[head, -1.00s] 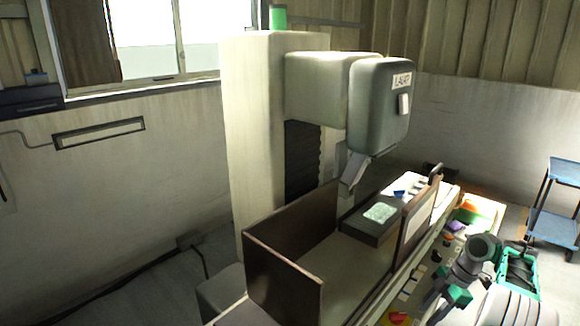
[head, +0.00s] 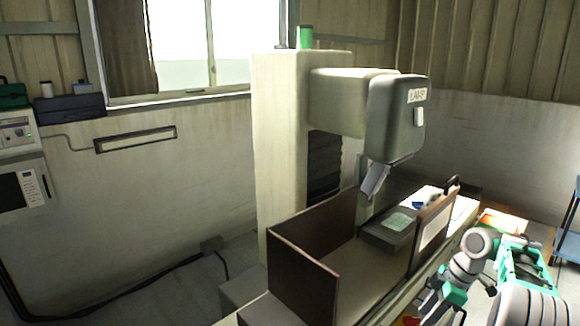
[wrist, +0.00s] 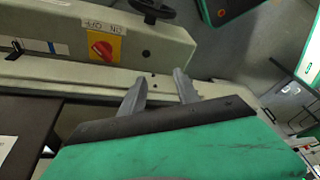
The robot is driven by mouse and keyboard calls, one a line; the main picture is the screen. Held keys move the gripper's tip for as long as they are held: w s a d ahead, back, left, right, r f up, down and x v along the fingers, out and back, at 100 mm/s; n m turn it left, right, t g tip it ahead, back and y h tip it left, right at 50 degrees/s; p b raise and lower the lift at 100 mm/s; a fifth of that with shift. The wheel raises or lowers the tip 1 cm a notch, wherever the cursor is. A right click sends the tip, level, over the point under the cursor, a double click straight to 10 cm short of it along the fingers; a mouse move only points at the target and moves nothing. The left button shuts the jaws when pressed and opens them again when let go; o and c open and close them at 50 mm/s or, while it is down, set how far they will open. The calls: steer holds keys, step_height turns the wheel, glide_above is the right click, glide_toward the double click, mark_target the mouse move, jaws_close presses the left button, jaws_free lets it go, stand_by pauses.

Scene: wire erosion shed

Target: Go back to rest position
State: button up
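My gripper (wrist: 160,78) shows in the wrist view with its two grey fingers apart and nothing between them. Its fingers are over the pale front edge of the machine, close to a red rotary switch (wrist: 102,47) on a yellow plate marked ON and OFF. In the head view my arm is folded at the lower right, beside the machine bed; my fingertips cannot be made out there.
The erosion machine (head: 279,160) fills the middle, with its head (head: 397,120) above a brown-walled tank (head: 302,278). A control cabinet (head: 20,165) stands at the left. A blue cart (head: 566,250) is at the right edge. A cable runs along the floor at left.

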steer(key=s+a+r+m+t+h, duration=0.1)
steer(key=s+a+r+m, duration=0.3)
steer(key=a, duration=0.5)
steer(key=s+a+r+m+h, duration=0.1)
steer(key=s+a+r+m, duration=0.15)
steer(key=a+r, duration=0.45)
steer(key=s+a+f+m+t+h, duration=0.1)
steer(key=s+a+f+m, duration=0.1)
steer(key=s, duration=0.5)
steer(key=s+a+f+m+t+h, duration=0.1)
steer(key=s+a+f+m, duration=0.1)
steer(key=s+m, duration=0.3)
steer(key=shift+s+a+f, duration=0.15)
steer(key=shift+s+a, duration=0.65)
steer(key=shift+s, duration=0.35)
steer(key=shift+m, duration=0.25)
